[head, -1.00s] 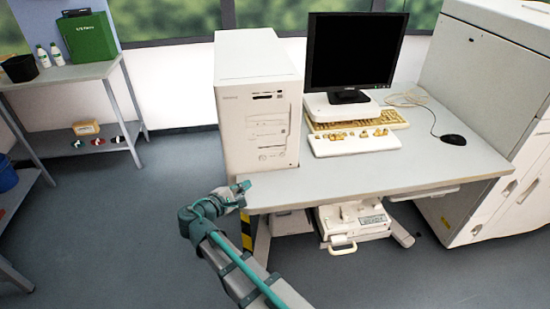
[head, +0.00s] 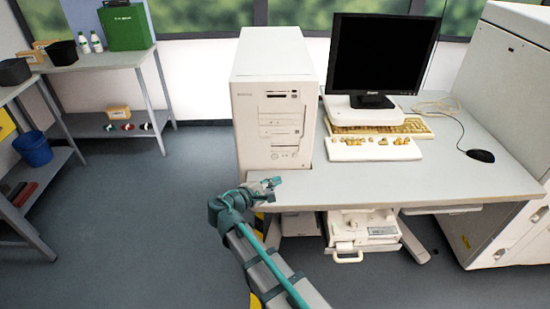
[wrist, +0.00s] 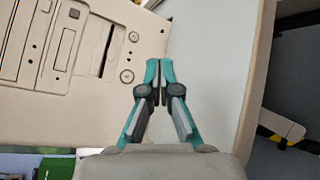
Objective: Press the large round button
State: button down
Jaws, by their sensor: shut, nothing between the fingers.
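A white computer tower (head: 262,75) stands on the left end of the desk. In the wrist view, its front panel (wrist: 75,110) fills the left side. A large round button (wrist: 127,76) is on that panel, with a smaller round button (wrist: 133,36) near it. My gripper (wrist: 158,65) is shut and empty, its fingertips just right of the large button in the picture. Contact with the panel does not show. In the head view, my gripper (head: 276,183) is over the desk's front left corner, low in front of the tower. The buttons are too small to tell apart there.
The desk (head: 440,185) carries a monitor (head: 385,55), a keyboard (head: 375,148) and a mouse (head: 481,155). A white device (head: 365,230) sits under it. A large grey machine (head: 515,75) stands at right. Shelves (head: 100,62) stand at left; the floor between is clear.

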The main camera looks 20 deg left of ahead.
jog(key=shift+w+a, duration=0.45)
jog(key=shift+w, duration=0.9)
jog(key=shift+w+a, duration=0.5)
jog(key=shift+w, duration=0.85)
jog(key=shift+w+a, duration=0.45)
jog(key=shift+w, duration=0.9)
jog(key=shift+w+a, duration=0.1)
jog(key=shift+w, duration=0.05)
jog(key=shift+w, duration=0.2)
jog(key=shift+w+a, duration=0.2)
jog(key=shift+w, duration=0.1)
jog(key=shift+s+d, duration=0.3)
jog(key=shift+s, duration=0.4)
jog(key=shift+s, duration=0.1)
jog(key=shift+s+d, duration=0.3)
jog(key=shift+s, duration=0.45)
jog(key=shift+s+d, duration=0.25)
jog(key=shift+s, duration=0.5)
jog(key=shift+s+d, duration=0.3)
jog(key=shift+s, duration=0.45)
